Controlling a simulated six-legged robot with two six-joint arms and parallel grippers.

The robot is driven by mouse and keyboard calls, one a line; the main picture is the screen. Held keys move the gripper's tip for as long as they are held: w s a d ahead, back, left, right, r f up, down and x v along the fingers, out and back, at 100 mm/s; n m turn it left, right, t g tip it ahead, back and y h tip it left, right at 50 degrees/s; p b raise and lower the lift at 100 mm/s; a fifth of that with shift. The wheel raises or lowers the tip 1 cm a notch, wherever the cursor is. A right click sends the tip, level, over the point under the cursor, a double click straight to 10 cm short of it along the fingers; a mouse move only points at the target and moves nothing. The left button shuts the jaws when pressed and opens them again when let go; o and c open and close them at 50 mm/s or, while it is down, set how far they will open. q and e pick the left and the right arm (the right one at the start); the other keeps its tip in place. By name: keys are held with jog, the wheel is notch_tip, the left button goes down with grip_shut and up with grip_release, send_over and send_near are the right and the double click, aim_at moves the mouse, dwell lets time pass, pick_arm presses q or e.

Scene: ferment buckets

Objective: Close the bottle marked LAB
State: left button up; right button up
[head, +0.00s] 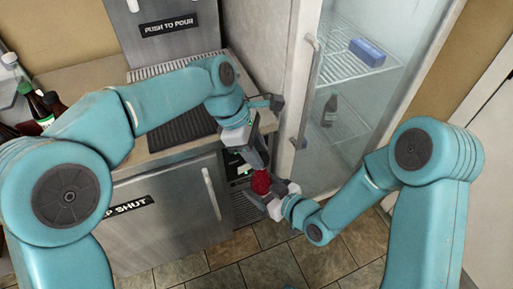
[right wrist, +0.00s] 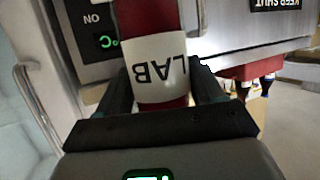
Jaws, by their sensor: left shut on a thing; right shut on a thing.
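The bottle marked LAB shows in the right wrist view (right wrist: 157,70), dark red with a white label whose letters are upside down there. My right gripper (head: 275,193) is shut on it; its fingers also show in the right wrist view (right wrist: 160,92). In the head view a small, round, ridged red thing, apparently a cap (head: 261,183), sits between the two grippers. My left gripper (head: 258,165) comes down onto it from above and is shut. The bottle's neck is hidden, so I cannot tell whether the cap touches it.
A fridge with a glass front (head: 345,100) stands behind on the right, holding a dark bottle (head: 330,110) and a blue box (head: 367,52). A counter with a black drip mat (head: 182,128) is at left. Several dark bottles (head: 45,108) stand at far left.

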pick_arm(q)
jog(key=shift+f, duration=0.1)
jog(key=m, duration=0.1)
jog(key=m+g, duration=0.1)
jog(key=m, duration=0.1)
jog(key=shift+w+d, duration=0.15)
jog(key=shift+w, duration=0.05)
jog(key=m, duration=0.2)
jog(key=m+g+y, duration=0.1)
jog(key=m, duration=0.1)
jog(key=m+g+y, duration=0.1)
jog(key=m, duration=0.1)
jog(key=shift+w+d+f, duration=0.15)
jog(key=shift+w+d, duration=0.15)
jog(key=m, duration=0.2)
jog(key=m+y, duration=0.1)
jog(key=m, duration=0.1)
jog(key=m+y, duration=0.1)
jog(key=shift+d+m, duration=0.3)
jog(key=shift+m, duration=0.1)
jog(key=m+y, duration=0.2)
jog(key=m, duration=0.2)
jog(key=shift+s+m, duration=0.1)
jog(key=shift+m, duration=0.3)
jog(key=o, duration=1)
jog(key=shift+c, duration=0.4)
